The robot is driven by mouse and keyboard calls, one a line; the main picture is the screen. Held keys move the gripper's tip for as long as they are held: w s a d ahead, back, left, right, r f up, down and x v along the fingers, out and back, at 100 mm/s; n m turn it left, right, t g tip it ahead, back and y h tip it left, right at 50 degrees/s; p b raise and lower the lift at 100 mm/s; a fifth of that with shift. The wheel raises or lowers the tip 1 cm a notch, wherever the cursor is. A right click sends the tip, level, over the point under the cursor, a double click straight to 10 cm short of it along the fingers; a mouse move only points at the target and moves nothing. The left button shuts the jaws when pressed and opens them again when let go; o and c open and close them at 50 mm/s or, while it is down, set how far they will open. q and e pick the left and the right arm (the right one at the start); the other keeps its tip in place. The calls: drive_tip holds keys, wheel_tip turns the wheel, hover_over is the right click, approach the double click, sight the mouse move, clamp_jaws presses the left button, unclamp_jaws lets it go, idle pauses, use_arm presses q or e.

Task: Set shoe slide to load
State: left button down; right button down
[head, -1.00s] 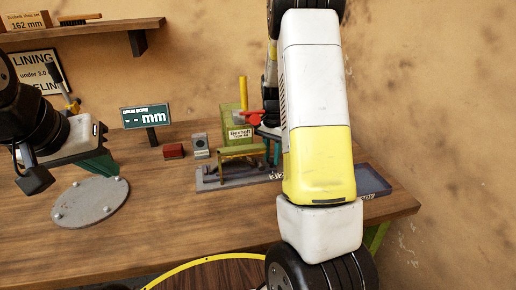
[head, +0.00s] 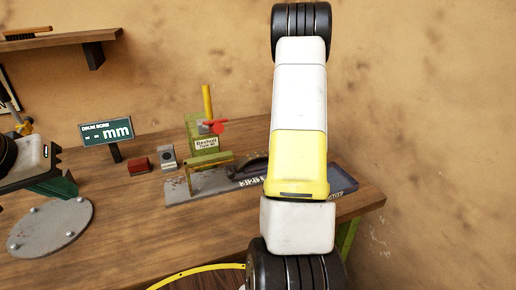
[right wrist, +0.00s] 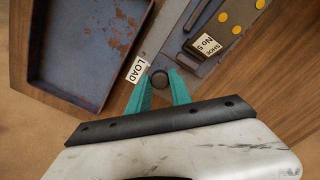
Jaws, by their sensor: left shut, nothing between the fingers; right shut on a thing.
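In the right wrist view a round dark knob (right wrist: 158,79) sits beside a white LOAD label (right wrist: 137,69). My right gripper (right wrist: 159,84) is shut on this knob with its teal fingers. A dark block marked SHOE No 5 (right wrist: 206,45) lies close by on the plate. My right gripper is hidden behind my arm in the head view. My left gripper (head: 62,186) is shut and empty near the left edge.
A rusty blue-grey tray (right wrist: 85,45) lies beside the LOAD label; its edge shows at the bench's right end. A round grey studded plate (head: 50,228), a red block (head: 138,165), a grey block (head: 168,158) and a mm display (head: 107,132) stand left.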

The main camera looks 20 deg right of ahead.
drive_tip(key=shift+d+r, duration=0.1)
drive_tip(key=shift+d, duration=1.45)
drive_tip(key=c, duration=1.2)
unclamp_jaws()
drive_tip(key=shift+d, duration=0.1)
wheel_tip(320, 180, up, 8)
drive_tip(key=shift+f, duration=0.15)
drive_tip(key=shift+s, duration=0.1)
